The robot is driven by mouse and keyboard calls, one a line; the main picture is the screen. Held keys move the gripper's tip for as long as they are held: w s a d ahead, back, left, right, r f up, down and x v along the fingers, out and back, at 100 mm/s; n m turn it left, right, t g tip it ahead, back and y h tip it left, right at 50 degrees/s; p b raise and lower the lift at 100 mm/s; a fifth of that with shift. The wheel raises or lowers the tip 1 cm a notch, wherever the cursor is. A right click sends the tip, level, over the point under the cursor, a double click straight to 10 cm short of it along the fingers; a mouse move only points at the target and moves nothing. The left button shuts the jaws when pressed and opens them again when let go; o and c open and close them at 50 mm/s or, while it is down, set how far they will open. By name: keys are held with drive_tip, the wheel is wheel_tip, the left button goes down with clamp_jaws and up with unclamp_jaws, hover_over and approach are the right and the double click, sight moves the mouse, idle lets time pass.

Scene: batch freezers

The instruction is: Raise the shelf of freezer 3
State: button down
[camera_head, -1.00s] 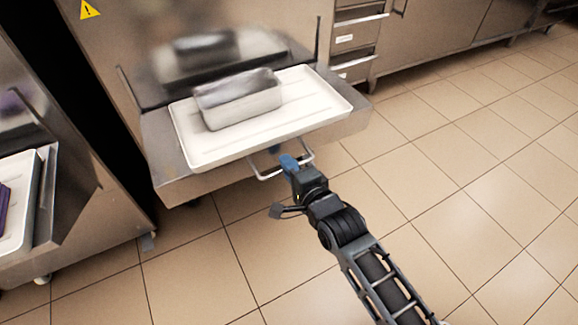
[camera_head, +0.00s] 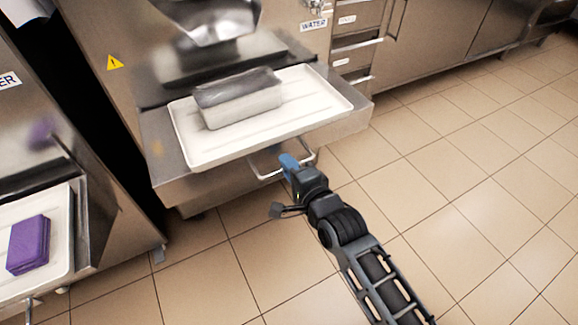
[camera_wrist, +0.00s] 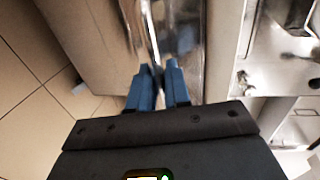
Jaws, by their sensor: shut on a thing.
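The freezer in front (camera_head: 130,95) has a steel shelf (camera_head: 178,190) sticking out of its front. A white tray (camera_head: 190,158) lies on the shelf, with a metal pan (camera_head: 240,105) on it. The shelf has a wire handle (camera_head: 312,150) under its front edge. My gripper (camera_head: 284,157) has blue fingers and is shut on this handle from the front. In the wrist view, the blue fingers (camera_wrist: 158,75) are close together around a shiny bar; the exact contact is blurred. A metal spout (camera_head: 212,20) hangs above the pan.
A neighbouring freezer (camera_head: 30,100) at left has its own white tray with a purple container (camera_head: 28,245). A steel counter with drawers (camera_head: 358,55) stands behind at right. The tiled floor (camera_head: 470,190) is clear to the right.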

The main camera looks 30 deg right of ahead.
drive_tip(key=shift+r, duration=0.3)
drive_tip(key=c, duration=1.2)
unclamp_jaws()
drive_tip(key=shift+c, duration=0.2)
drive_tip(key=p+v, duration=0.1)
drive_tip(key=v, duration=0.6)
drive_tip(key=shift+s, duration=0.45)
drive_tip(key=s+r+n+p, duration=0.3)
drive_tip(key=s+r+n, duration=0.15)
drive_tip(key=s, duration=0.55)
drive_tip(key=s+r+n+p, duration=0.4)
drive_tip(key=s+r, duration=0.1)
drive_tip(key=s, duration=0.5)
drive_tip(key=s+r+n+p, duration=0.4)
drive_tip(key=s+r+n, duration=0.5)
drive_tip(key=s+r, duration=0.4)
drive_tip(key=shift+r+g+p, duration=0.3)
drive_tip(key=shift+r+g, duration=0.1)
drive_tip(key=shift+r, duration=0.45)
